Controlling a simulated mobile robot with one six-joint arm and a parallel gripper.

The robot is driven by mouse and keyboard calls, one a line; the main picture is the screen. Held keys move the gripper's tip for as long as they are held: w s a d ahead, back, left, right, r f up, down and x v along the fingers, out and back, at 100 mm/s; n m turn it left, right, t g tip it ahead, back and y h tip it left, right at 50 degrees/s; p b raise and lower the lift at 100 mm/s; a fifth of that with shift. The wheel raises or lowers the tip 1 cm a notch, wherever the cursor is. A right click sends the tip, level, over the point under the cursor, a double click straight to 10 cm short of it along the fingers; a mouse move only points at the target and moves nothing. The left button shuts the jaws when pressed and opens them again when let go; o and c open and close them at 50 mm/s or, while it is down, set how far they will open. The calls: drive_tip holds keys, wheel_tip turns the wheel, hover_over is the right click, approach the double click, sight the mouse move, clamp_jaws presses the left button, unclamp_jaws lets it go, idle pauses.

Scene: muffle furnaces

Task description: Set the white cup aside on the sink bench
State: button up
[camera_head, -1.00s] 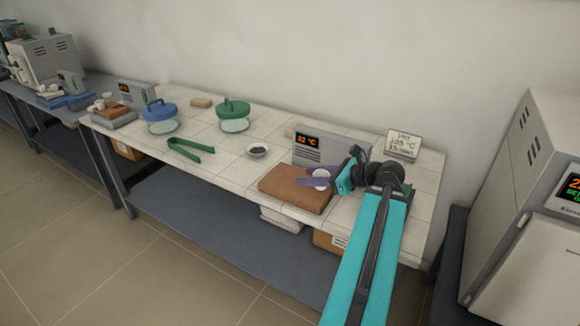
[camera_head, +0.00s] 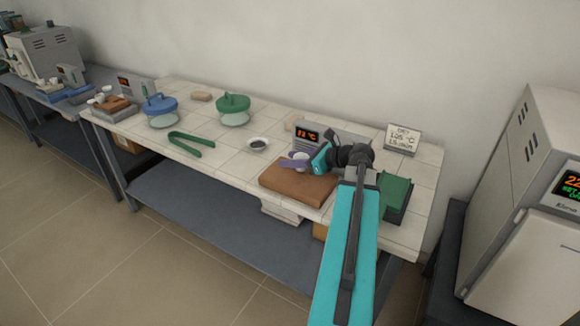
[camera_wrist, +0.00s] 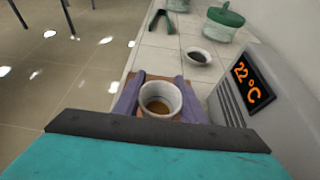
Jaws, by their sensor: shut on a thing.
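The white cup (camera_wrist: 160,98) is between the purple fingers of my gripper (camera_wrist: 158,100), with some brown stuff at its bottom. In the head view the cup (camera_head: 301,157) is small and partly covered by my gripper (camera_head: 299,161), which is shut on it. I cannot make out a sink in these views.
A small bowl of dark material (camera_head: 257,144), green tongs (camera_head: 191,142), a green-lidded jar (camera_head: 233,110) and a blue-lidded jar (camera_head: 160,110) stand on the white tiled bench (camera_head: 225,160). A sign (camera_head: 403,138) stands at the back right. A grey furnace (camera_head: 520,200) is at far right.

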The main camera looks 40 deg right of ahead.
sight(290, 173)
drive_tip(key=shift+w+d, duration=0.1)
drive_tip(key=shift+w, duration=0.4)
drive_tip(key=shift+w+f, duration=0.15)
drive_tip(key=shift+f, duration=1.7)
drive_tip(key=shift+f, duration=0.15)
drive_tip(key=o, duration=1.1)
drive_tip(key=shift+c, duration=0.2)
drive_tip(key=shift+r, duration=0.2)
drive_tip(key=v, duration=1.2)
